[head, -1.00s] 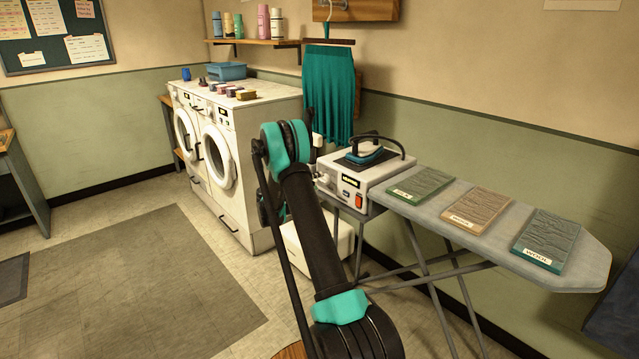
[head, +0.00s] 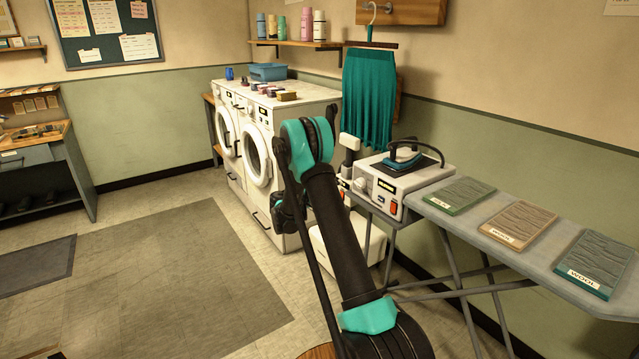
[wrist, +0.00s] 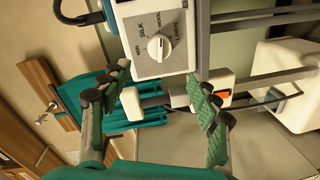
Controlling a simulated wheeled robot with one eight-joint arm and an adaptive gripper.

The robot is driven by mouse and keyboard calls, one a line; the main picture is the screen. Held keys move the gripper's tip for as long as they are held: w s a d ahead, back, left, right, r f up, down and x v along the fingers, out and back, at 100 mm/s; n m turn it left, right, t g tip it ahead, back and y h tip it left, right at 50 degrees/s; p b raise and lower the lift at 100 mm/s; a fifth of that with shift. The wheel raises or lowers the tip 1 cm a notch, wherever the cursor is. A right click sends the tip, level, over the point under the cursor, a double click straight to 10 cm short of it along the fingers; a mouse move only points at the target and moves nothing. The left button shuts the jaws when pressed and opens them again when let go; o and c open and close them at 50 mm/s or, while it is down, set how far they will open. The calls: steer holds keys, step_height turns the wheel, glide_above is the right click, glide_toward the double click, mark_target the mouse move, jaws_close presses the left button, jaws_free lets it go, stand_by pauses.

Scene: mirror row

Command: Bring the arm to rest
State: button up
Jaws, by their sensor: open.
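My black and teal arm (head: 335,235) rises from the bottom of the head view, bent at a teal joint (head: 305,145). In the head view its far end is mostly hidden behind the arm. In the wrist view my gripper (wrist: 160,82) is open, its two green-padded fingers apart with nothing held between them. Beyond the fingertips is the white ironing station's front panel (wrist: 140,22), with a white dial (wrist: 158,47) and a SILK label. A white lever end (wrist: 130,103) shows behind the fingers; whether they touch anything is unclear.
The ironing station (head: 390,195) carries an iron (head: 405,155) beside the ironing board (head: 450,212), which holds several labelled fabric panels. Washing machines (head: 258,155) stand behind my arm. A teal skirt (head: 368,95) hangs on the wall. The floor mat (head: 170,280) at left is clear.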

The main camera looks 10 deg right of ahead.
steer(key=s+a+r+g+y, duration=0.15)
steer(key=s+y, duration=0.25)
steer(key=s, duration=0.7)
steer(key=s+r+y, duration=0.3)
steer(key=s+y, duration=0.1)
steer(key=s, duration=0.7)
steer(key=s+a+f+y, duration=0.2)
steer(key=s+a+y, duration=0.2)
steer(key=s, duration=0.8)
steer(key=s+a+f+y, duration=0.3)
steer(key=s+a, duration=0.5)
steer(key=s, duration=0.5)
steer(key=shift+y, duration=0.4)
